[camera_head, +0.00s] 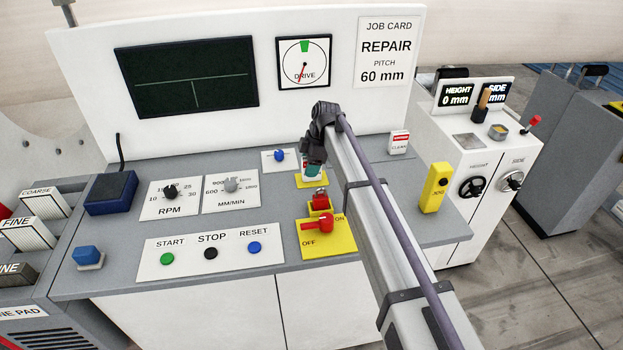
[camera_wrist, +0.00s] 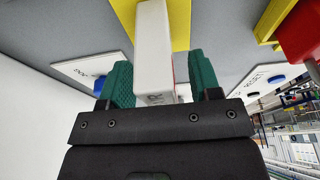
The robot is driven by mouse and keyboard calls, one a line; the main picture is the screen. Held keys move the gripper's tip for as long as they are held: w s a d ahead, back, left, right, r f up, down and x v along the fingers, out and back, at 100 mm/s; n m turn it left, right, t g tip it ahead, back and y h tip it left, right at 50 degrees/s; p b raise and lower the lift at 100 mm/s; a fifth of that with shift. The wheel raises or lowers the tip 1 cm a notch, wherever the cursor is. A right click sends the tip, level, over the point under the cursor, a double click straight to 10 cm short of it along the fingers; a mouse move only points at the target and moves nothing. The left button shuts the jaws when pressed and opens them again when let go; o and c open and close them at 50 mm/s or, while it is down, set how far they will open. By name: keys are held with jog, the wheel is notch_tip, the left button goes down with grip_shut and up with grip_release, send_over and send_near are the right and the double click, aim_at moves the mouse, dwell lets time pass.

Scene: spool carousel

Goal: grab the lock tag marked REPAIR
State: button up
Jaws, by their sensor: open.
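Contact with the fingers cannot be told. In the head view my gripper (camera_head: 313,165) is over the yellow plate (camera_head: 303,181) on the grey console, and my arm hides part of this spot. The job card (camera_head: 387,47) on the back panel reads REPAIR, pitch 60 mm.
A red lock-like piece (camera_head: 320,200) and a red ON/OFF switch (camera_head: 318,225) sit just in front on yellow bases. A blue knob (camera_head: 279,155) is close on the left.

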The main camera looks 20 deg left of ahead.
jog(key=shift+r, duration=0.15)
jog(key=c, duration=1)
